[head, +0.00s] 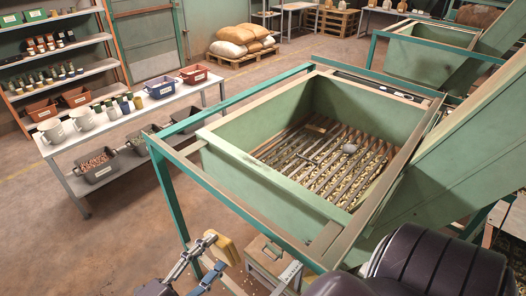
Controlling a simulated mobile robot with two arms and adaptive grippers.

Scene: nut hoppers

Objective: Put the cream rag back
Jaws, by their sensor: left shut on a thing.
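My left gripper (213,247) is at the bottom of the head view, in front of the near side of the green hopper. It is shut on a small yellowish-cream thing (229,251), which looks like the cream rag, folded. The rag is held up off the floor, left of a small wooden-topped stand (270,252). Part of the rag is hidden by the gripper fingers. My right gripper is not in view.
The green hopper (262,188) has a teal frame (165,190) and a slatted grate (318,165) with nuts. A grey lump (350,148) lies on the grate. A white bench (130,123) with jugs and bins stands left. The floor between is clear.

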